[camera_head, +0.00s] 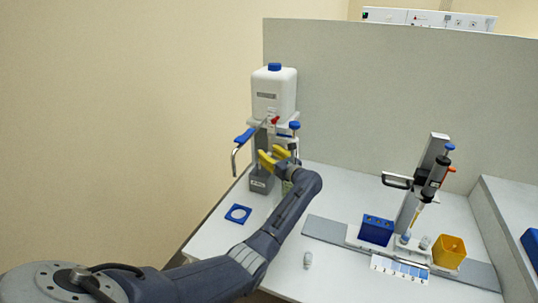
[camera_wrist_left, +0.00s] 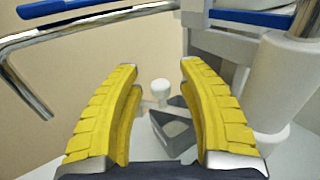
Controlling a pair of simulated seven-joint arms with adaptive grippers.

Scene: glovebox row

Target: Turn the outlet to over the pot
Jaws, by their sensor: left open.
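The outlet is a bent metal tube (camera_head: 236,156) on the left side of the dispenser, with its end pointing down. A blue lever (camera_head: 246,135) sits by its upper part. In the left wrist view the tube (camera_wrist_left: 85,29) crosses the upper left, outside my fingers. My left gripper (camera_head: 272,156) has yellow fingers, open and empty, in front of the dispenser and right of the tube's end. In the wrist view a white knob (camera_wrist_left: 160,87) shows beyond the gap between the fingers. I cannot clearly identify a pot; my arm hides part of the dispenser's foot.
The dispenser carries a white bottle (camera_head: 274,92) with a blue cap. A blue square with a round centre (camera_head: 238,214) lies on the white bench. A small vial (camera_head: 308,259), blue block (camera_head: 376,229), yellow box (camera_head: 449,251) and pipette stand (camera_head: 432,165) are right. A grey panel (camera_head: 390,90) stands behind.

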